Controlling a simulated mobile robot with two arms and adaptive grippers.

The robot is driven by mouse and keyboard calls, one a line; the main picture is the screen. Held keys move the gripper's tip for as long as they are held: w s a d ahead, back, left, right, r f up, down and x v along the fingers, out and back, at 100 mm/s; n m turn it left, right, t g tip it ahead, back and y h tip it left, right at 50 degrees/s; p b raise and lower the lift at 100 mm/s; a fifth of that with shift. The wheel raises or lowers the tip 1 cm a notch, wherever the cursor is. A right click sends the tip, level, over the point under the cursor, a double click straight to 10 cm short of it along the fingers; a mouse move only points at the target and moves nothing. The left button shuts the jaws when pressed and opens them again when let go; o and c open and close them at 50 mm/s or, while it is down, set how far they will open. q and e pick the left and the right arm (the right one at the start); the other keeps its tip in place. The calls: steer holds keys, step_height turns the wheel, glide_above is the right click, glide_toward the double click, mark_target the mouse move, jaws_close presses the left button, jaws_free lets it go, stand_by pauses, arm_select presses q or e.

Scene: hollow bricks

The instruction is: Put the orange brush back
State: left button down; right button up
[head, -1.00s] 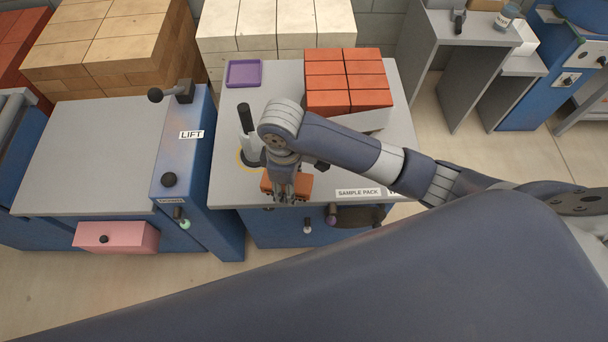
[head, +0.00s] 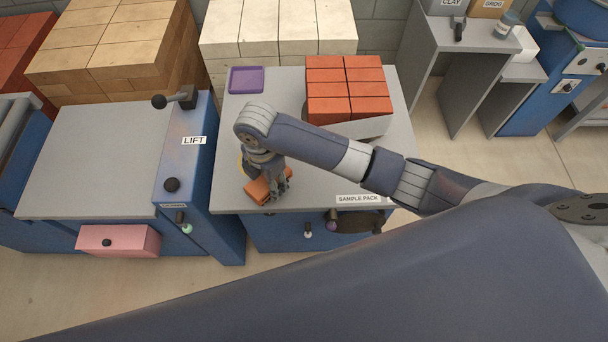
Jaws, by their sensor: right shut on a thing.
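An orange block-shaped thing, which I take for the orange brush (head: 259,192), is at the front left of the grey table top (head: 230,121), just behind its front edge. It lies turned at an angle, and I cannot make out bristles. My right gripper (head: 277,194) points down and is shut on it, covering its right part. I cannot tell whether the brush touches the table. A yellow-rimmed round spot (head: 240,163) behind it is mostly hidden by my right arm. My left gripper is out of view.
Red bricks (head: 348,90) stand stacked on a pale support at the table's back right. A purple tray (head: 246,80) lies at the back left. The blue lift unit (head: 186,150) with black levers adjoins on the left. Small knobs stick out below the SAMPLE PACK label (head: 358,199).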

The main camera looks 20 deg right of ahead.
steer(key=p, duration=0.2)
glide_above(304, 184)
steer(key=shift+a+f, duration=0.3)
steer(key=f, duration=0.1)
steer(key=f+p, duration=0.1)
steer(key=f, duration=0.1)
steer(key=shift+d, duration=0.3)
steer(key=shift+f, duration=0.4)
steer(key=o, duration=1.1)
steer(key=shift+f, duration=0.1)
steer(key=shift+r, duration=0.3)
step_height(304, 184, up, 12)
steer(key=b, duration=0.1)
steer(key=shift+f, duration=0.15)
